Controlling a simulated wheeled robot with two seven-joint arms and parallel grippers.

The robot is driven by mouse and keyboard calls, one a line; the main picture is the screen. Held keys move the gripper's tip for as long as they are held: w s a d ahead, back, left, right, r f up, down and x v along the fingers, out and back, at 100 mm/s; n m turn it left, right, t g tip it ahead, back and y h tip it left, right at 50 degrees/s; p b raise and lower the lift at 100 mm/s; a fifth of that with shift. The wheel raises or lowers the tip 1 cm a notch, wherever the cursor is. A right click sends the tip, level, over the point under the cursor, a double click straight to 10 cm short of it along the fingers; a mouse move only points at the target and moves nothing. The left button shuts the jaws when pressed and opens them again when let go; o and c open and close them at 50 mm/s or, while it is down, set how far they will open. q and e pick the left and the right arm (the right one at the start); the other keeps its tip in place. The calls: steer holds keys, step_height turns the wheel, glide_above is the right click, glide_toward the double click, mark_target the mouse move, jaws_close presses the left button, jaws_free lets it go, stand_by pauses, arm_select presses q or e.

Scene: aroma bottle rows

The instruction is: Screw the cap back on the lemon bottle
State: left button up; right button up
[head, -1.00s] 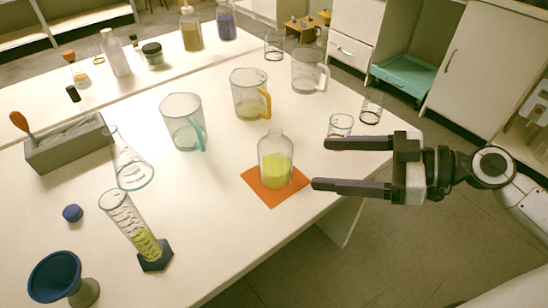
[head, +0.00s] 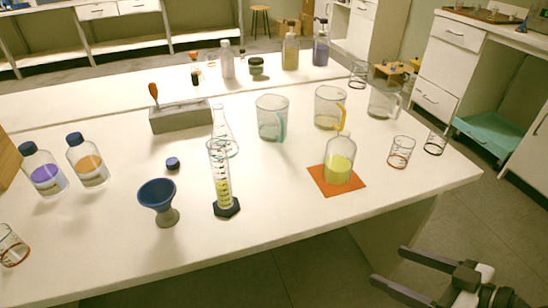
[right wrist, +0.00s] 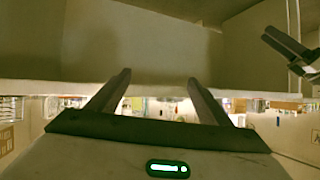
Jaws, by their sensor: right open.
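The lemon bottle (head: 339,170) is clear with yellow-green liquid. It stands upright and uncapped on an orange mat (head: 322,181) near the table's front edge. A small dark blue cap (head: 172,163) lies on the table to its left, behind the blue funnel. My right gripper (head: 387,265) is open and empty, in front of and below the table's front right edge, apart from the bottle. Its spread fingers show in the right wrist view (right wrist: 158,77). Dark fingers at the upper right there look like my left gripper (right wrist: 285,44); their opening is unclear.
A graduated cylinder (head: 222,185) and a blue funnel (head: 157,195) stand left of the bottle. Jugs (head: 272,118) stand behind it, and small beakers (head: 401,152) to its right. Two blue-capped bottles (head: 87,162) stand at the left. The front table strip is clear.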

steer(key=s+a+f+m+h, duration=0.2)
steer(key=s+a+f, duration=0.2)
steer(key=f, duration=0.4)
steer(key=s+a+f+m+h, duration=0.3)
steer(key=s+f, duration=0.3)
steer(key=f, duration=0.3)
steer(key=shift+a+g+h, duration=0.3)
steer(key=shift+a, duration=0.55)
steer(key=shift+f, duration=0.1)
